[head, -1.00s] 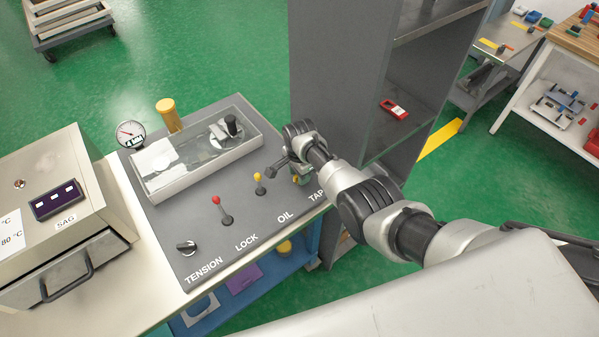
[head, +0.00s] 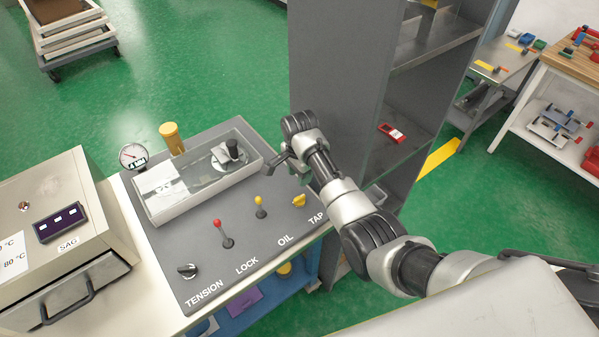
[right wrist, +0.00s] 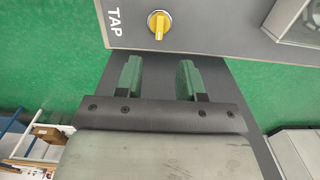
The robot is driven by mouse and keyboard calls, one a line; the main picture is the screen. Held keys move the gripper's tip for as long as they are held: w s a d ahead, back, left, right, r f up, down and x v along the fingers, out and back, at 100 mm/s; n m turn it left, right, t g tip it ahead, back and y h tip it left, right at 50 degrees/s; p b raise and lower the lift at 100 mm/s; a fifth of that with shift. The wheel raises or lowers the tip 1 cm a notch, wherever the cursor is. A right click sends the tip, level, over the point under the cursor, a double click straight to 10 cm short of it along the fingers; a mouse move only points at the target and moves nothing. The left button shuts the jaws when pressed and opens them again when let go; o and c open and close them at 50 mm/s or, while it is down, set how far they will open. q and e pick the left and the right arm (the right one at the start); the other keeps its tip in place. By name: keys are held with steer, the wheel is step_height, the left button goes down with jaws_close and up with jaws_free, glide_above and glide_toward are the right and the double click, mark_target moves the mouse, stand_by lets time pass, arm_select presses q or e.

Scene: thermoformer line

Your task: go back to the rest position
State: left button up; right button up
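My right gripper (head: 279,164) is above the right part of the grey control panel (head: 185,250), between the clear-lidded box and the TAP label. In the right wrist view its two fingers (right wrist: 160,80) stand apart with nothing between them, so it is open and empty. The yellow TAP knob (head: 299,200) shows below the gripper in the head view and ahead of the fingertips in the right wrist view (right wrist: 159,25); the fingers are apart from it. My left gripper is not in view.
The panel also carries a red-tipped lever (head: 217,224), a yellow-tipped lever (head: 258,201), a black TENSION knob (head: 187,271) and a clear-lidded box (head: 160,198). A grey shelf unit (head: 335,85) stands close beside my right arm. Green floor lies open behind the panel.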

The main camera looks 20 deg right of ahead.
stand_by(0.4)
